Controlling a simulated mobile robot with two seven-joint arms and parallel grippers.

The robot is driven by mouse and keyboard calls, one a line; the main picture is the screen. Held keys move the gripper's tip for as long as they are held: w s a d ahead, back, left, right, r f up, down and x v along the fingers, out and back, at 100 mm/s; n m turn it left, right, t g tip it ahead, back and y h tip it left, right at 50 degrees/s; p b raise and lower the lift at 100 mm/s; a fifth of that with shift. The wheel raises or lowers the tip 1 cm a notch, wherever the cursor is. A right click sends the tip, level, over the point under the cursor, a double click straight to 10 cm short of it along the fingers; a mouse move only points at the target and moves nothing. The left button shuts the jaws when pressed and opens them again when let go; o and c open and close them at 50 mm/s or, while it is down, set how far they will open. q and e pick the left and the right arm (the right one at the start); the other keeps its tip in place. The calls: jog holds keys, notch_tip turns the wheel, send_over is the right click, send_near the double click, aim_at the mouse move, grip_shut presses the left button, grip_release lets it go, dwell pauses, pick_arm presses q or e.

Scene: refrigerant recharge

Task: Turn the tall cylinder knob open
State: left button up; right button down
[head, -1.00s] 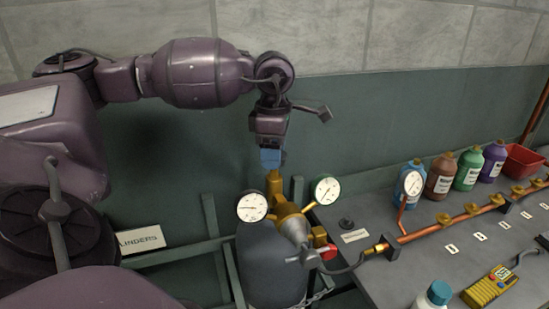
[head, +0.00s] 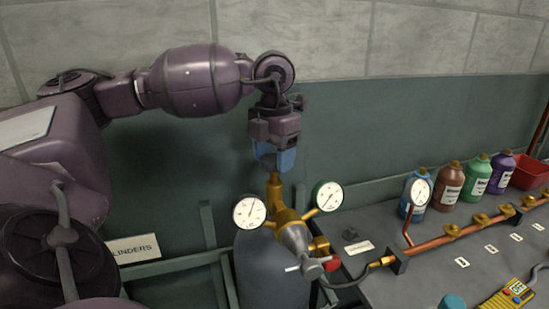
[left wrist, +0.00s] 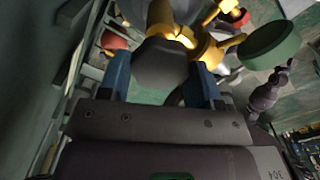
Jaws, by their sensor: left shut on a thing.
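The tall grey cylinder (head: 268,268) stands upright at the table's left end, with a brass valve (head: 274,190) on top. My left gripper (head: 273,160) is above the valve, with its blue fingers pointing down. In the left wrist view a dark rounded knob (left wrist: 160,62) sits between the two blue fingertips, and the gripper is shut on it. In the head view the fingers hide the knob. A regulator (head: 295,235) with a left gauge (head: 249,212) and a right gauge (head: 327,196) is joined to the valve. The left gauge's needle points up. My right gripper is out of view.
A T-handle (head: 306,266) and a red knob (head: 331,264) stick out in front of the regulator. A hose (head: 350,282) runs to the copper pipe (head: 440,243) on the grey table. Several bottles (head: 448,187) stand behind the pipe. A green rail stand (head: 185,258) is left of the cylinder.

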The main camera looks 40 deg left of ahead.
pick_arm(q)
jog(key=n, duration=0.2)
jog(key=shift+n, duration=0.4)
jog(key=shift+n+b, duration=0.3)
jog(key=shift+n, duration=0.6)
jog(key=shift+r+n, duration=0.1)
jog(key=shift+n, duration=0.8)
jog(key=n, duration=0.4)
jog(key=shift+n, duration=1)
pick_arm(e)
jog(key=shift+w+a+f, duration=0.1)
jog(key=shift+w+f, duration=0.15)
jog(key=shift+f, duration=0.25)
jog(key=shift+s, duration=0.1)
